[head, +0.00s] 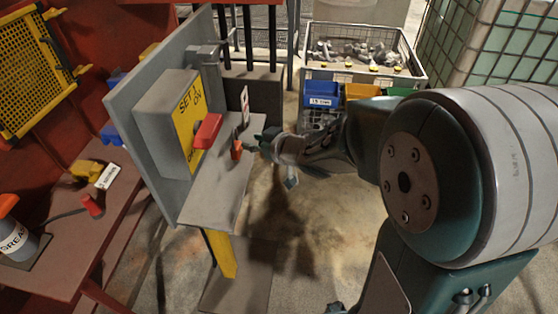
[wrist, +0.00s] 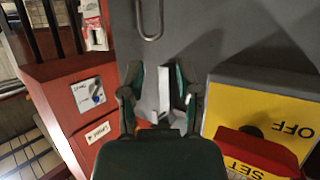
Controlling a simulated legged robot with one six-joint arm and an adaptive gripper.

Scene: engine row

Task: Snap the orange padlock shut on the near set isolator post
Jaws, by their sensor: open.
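The orange padlock (head: 237,150) shows in the head view just above the grey ledge of the near isolator stand, at the tips of my gripper (head: 257,144). In the wrist view only a small orange patch (wrist: 164,117) shows low between my fingers; the rest is hidden. My gripper (wrist: 158,95) is open, its two fingers apart with a pale upright strip (wrist: 164,90) between them. The isolator box (head: 165,115) has a yellow SET 1 face and a red handle (head: 208,131). The handle (wrist: 255,150) is right of my gripper in the wrist view. I cannot tell whether the shackle is around the post.
A white tag (head: 245,103) stands behind the padlock. A metal loop (wrist: 149,20) is at the top of the wrist view. A red bench (head: 60,245) with a grease can (head: 15,240) is left. A crate of metal parts (head: 318,72) and small bins (head: 322,95) stand behind.

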